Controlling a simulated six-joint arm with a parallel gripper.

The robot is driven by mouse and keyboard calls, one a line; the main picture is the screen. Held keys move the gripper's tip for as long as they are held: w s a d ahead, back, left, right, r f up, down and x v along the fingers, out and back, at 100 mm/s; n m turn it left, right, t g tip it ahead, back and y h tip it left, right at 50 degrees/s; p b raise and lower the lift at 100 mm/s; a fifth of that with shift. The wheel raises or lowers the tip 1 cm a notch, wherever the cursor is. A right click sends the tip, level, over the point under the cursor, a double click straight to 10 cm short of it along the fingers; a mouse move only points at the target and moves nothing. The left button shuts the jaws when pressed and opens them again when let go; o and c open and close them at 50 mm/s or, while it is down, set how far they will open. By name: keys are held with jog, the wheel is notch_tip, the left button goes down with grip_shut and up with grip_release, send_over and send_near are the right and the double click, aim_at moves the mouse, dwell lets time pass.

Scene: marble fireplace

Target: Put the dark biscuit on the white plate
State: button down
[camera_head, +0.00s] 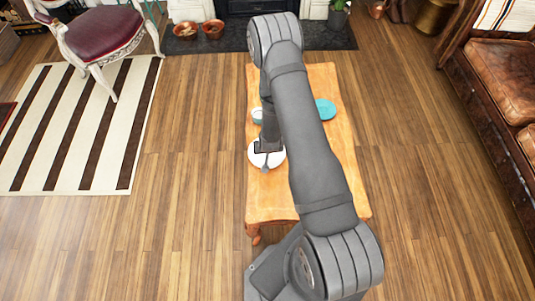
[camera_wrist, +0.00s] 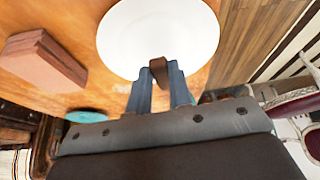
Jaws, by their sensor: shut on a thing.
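The white plate (camera_head: 279,158) lies on the wooden table at its left side, partly hidden by my arm. In the wrist view the plate (camera_wrist: 160,30) fills the top middle. My gripper (camera_wrist: 160,72) is shut on the dark biscuit (camera_wrist: 158,67), a small brown piece between the fingertips. The biscuit overlaps the plate's lower rim in the wrist view; whether it touches the plate I cannot tell. In the head view my gripper (camera_head: 266,164) points down over the plate, and the biscuit cannot be made out there.
A teal dish (camera_head: 326,109) lies on the table right of my arm. A small pale blue-and-white vessel (camera_head: 257,115) stands behind the plate. A reddish-brown block (camera_wrist: 42,58) is on the table in the wrist view. The table's near end (camera_head: 268,205) is bare.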

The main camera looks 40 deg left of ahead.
jog(key=shift+f, duration=1.85)
jog(key=shift+f, duration=0.15)
jog(key=c, duration=1.3)
grip_release()
jog(key=v, duration=1.2)
jog(key=x, duration=1.2)
